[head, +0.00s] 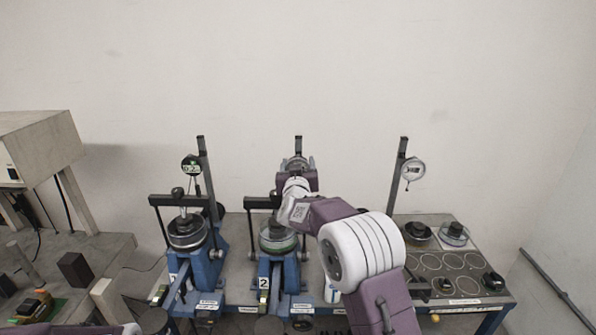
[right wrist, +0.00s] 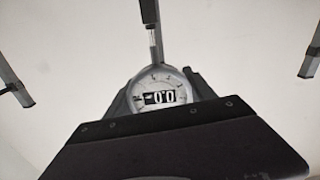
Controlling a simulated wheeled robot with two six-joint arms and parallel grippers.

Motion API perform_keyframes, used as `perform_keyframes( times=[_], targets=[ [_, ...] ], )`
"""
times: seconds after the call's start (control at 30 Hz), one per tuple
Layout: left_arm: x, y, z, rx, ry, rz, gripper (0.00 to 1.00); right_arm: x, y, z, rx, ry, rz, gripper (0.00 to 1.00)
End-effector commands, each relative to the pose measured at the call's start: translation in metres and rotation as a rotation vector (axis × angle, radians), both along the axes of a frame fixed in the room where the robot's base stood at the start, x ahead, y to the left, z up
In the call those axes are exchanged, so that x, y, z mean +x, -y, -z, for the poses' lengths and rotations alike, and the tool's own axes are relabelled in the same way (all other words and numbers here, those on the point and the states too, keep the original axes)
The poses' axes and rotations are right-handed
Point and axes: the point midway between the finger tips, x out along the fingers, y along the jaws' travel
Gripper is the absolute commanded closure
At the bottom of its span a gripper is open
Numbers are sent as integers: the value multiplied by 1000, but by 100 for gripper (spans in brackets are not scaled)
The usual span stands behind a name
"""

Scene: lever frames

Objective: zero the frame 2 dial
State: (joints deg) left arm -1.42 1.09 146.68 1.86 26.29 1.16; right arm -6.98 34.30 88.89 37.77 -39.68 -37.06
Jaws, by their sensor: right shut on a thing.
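The frame 2 dial (head: 296,163) is a round gauge on the upright post of the middle blue frame (head: 291,275), which bears the label 2. In the right wrist view the dial (right wrist: 166,90) faces me, and its display appears to read 0.0. My right gripper (head: 297,179) is at the dial, and it hides the dial's lower part in the head view. In the right wrist view the gripper's dark jaws (right wrist: 160,98) lie on both sides of the dial's rim, shut on it. My left gripper is not in view.
Frame 1 (head: 207,268) stands to the left with a digital dial (head: 191,165). Another dial (head: 412,169) is on a post to the right. A grey tray (head: 440,262) with round recesses and dark weights lies right of my arm. The wall behind is bare.

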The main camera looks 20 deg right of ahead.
Motion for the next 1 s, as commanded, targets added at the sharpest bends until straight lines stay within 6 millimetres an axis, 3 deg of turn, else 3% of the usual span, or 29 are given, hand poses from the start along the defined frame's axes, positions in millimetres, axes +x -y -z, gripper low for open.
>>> perform_keyframes(
  times=[0.13, 0.17, 0.23, 0.57, 1.0],
  targets=[
    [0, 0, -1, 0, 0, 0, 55, 0, 0, -1, -2, -1, 0, 77],
    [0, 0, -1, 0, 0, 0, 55, 0, 0, -1, -2, -1, 0, 34],
    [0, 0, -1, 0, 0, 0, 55, 0, 0, -1, -3, -1, 0, 15],
    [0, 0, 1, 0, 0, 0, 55, -2, -1, 0, -4, -2, 0, 15],
    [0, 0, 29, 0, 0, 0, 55, -79, -23, 1, -3, 0, -1, 15]
  ],
)
